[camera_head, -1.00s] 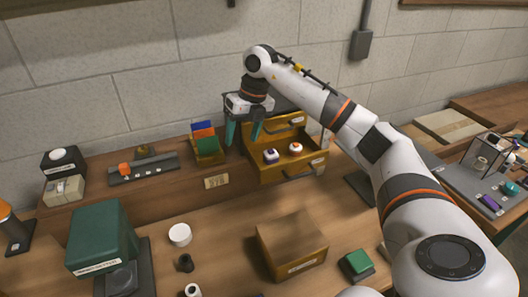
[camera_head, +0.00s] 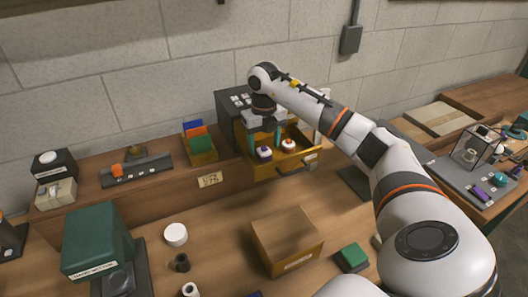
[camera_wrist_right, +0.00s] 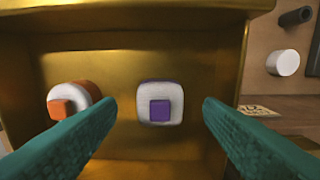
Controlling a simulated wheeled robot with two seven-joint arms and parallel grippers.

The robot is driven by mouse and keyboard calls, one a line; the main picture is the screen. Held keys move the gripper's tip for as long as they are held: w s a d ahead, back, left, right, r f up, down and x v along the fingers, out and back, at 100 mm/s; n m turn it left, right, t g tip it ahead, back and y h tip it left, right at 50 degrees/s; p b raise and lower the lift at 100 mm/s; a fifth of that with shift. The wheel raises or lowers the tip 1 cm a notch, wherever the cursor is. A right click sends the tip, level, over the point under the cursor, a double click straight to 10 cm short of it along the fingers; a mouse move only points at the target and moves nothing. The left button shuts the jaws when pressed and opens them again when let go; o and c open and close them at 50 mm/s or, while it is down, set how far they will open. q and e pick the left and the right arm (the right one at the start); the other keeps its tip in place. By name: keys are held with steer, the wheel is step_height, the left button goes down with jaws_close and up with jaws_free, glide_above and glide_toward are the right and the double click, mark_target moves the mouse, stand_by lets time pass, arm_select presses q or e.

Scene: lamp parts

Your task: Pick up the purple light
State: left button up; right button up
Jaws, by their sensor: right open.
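The purple light (camera_head: 264,153) is a small white block with a purple square button. It stands in the open yellow drawer (camera_head: 262,172). In the right wrist view the purple light (camera_wrist_right: 160,102) sits in the middle, between and beyond the two teal fingers. My right gripper (camera_head: 265,139) is above the drawer, its fingers pointing down into it. In the right wrist view the right gripper (camera_wrist_right: 160,112) is open, with a finger on each side of the purple light and no visible contact. My left gripper is not in view.
A white light with an orange button (camera_head: 289,145) stands beside the purple one in the drawer; it is close to one finger in the right wrist view (camera_wrist_right: 72,104). A holder with coloured cards (camera_head: 200,146) stands left of the drawer. A brown box (camera_head: 287,241) sits in front.

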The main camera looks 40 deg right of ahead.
steer(key=shift+f, duration=1.25)
steer(key=c, duration=1.1)
steer(key=shift+o, duration=0.2)
